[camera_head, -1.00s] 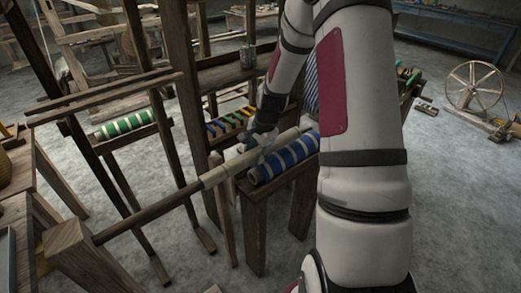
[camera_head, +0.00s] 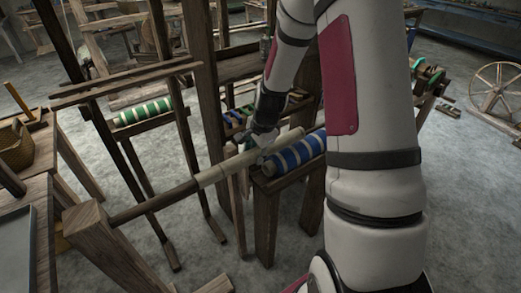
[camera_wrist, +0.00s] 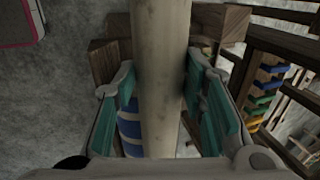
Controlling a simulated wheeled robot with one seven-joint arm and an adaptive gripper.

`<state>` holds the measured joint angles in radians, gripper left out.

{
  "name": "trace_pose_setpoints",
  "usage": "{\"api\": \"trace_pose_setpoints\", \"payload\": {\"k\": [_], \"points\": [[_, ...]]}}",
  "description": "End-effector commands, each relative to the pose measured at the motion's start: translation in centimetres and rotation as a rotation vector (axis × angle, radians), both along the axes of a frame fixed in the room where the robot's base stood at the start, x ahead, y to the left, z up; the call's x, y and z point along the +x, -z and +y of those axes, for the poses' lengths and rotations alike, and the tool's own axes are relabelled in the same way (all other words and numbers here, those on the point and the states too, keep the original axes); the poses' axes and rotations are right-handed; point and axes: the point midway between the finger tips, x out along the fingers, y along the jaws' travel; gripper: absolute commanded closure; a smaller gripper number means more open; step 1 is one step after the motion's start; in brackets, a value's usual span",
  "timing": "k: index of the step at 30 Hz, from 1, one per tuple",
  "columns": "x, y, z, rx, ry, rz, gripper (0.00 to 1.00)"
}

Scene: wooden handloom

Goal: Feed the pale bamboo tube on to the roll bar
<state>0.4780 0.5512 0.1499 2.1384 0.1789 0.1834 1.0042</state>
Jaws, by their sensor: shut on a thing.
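The pale bamboo tube (camera_head: 228,168) lies slantwise in the head view, with its far end up at the right. My gripper (camera_head: 262,150) is shut around it, nearer the far end. In the wrist view the tube (camera_wrist: 160,75) runs between the teal pads of my gripper (camera_wrist: 162,110). The darker roll bar (camera_head: 150,203) slopes up from a wooden post in line with the tube. The tube's near end meets the bar and appears to be around it; the inside is hidden.
A blue-striped roll (camera_head: 298,154) lies on a wooden stand (camera_head: 267,190) just right of my gripper. A green-striped roll (camera_head: 145,112) rests on a frame behind. A thick wooden post (camera_head: 85,216) carries the bar's near end. A basket (camera_head: 15,147) sits on the left table.

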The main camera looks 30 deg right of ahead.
Motion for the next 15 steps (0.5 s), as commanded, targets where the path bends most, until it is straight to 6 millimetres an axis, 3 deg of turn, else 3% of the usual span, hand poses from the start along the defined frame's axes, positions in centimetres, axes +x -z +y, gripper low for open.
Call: {"api": "trace_pose_setpoints", "payload": {"k": [15], "points": [[-0.1,0.0,3.3,0.0,-0.001,0.0,0.93]]}}
